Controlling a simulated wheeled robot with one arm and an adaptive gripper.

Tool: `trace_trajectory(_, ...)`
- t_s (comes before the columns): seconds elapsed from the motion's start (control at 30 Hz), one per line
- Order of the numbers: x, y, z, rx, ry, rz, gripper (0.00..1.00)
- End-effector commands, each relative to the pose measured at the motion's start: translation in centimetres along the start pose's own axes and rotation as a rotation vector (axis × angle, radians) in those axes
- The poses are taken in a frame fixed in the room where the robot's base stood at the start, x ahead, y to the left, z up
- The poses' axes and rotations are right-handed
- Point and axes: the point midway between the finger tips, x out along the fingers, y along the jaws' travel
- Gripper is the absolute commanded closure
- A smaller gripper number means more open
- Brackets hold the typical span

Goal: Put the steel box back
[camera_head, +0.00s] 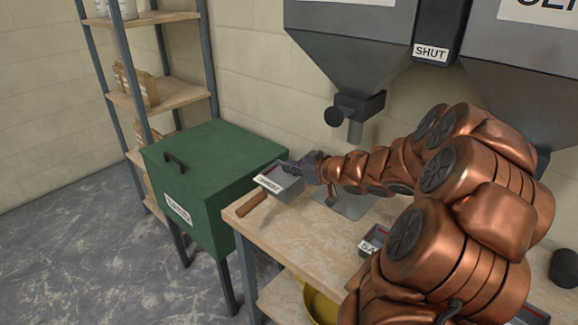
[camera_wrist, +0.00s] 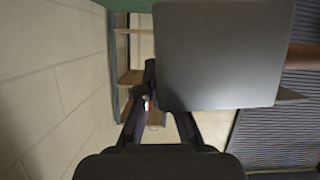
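The steel box (camera_head: 287,187) is a small grey open box with a white label that seems to read CEMENT. It is over the far left end of the workbench (camera_head: 300,240), and I cannot tell if it touches the top. My gripper (camera_head: 310,168) is at its right rear side and appears shut on its wall. In the wrist view the box (camera_wrist: 222,55) fills the upper middle as a plain grey face. The dark fingers of my gripper (camera_wrist: 160,100) reach to its left edge, and one is partly hidden behind it.
A green lidded bin (camera_head: 210,165) stands left of the bench. A second labelled box (camera_head: 372,243) sits on the bench, partly behind my arm. Grey hoppers (camera_head: 350,45) hang above, one with a spout (camera_head: 355,130). A wooden handle (camera_head: 251,203) lies near the bench's left edge. Shelves (camera_head: 165,92) stand behind.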

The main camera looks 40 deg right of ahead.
Motion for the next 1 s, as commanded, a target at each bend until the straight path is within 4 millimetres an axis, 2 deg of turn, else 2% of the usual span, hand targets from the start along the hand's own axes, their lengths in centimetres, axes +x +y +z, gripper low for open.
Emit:
trace_trajectory(0.03, 0.1, 0.6, -0.7, 0.012, -0.001, -0.005, 1.00)
trace_trajectory(0.13, 0.7, 1.7, -0.9, 0.023, 0.000, -0.010, 1.00)
trace_trajectory(0.5, 3.0, 5.0, -0.7, 0.069, -0.010, -0.034, 1.00)
trace_trajectory(0.73, 4.1, 6.1, 0.1, 0.089, -0.020, -0.043, 1.00)
trace_trajectory(1.0, 4.7, 6.5, 1.0, 0.094, -0.023, -0.045, 1.00)
